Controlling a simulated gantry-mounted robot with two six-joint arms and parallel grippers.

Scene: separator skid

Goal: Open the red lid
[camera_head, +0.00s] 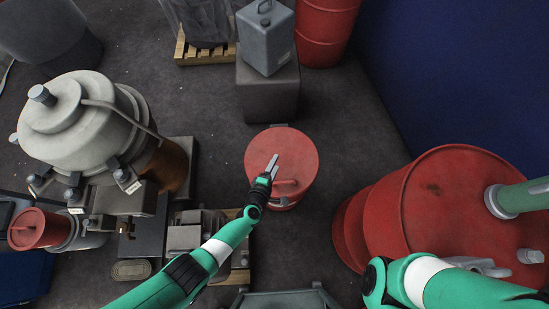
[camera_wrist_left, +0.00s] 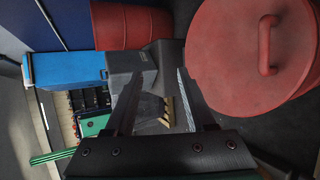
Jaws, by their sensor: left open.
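The round red lid (camera_head: 290,150) lies flat and closed on a low red container near the middle of the head view. Its bar handle (camera_head: 286,184) is on the near side. The lid (camera_wrist_left: 222,50) and its handle (camera_wrist_left: 267,45) also show at the upper right of the left wrist view. My left gripper (camera_head: 272,163) is open and empty, over the lid just left of the handle in the head view. In the left wrist view the left gripper (camera_wrist_left: 157,82) has its fingers apart, with the lid to their right. My right gripper is not in view.
Large red drums (camera_head: 450,200) stand at the right. A grey jerrycan (camera_head: 266,40) sits on a grey box (camera_head: 267,90) behind the lid. A pale separator machine (camera_head: 85,125) and a smaller red cylinder (camera_head: 35,229) are at the left.

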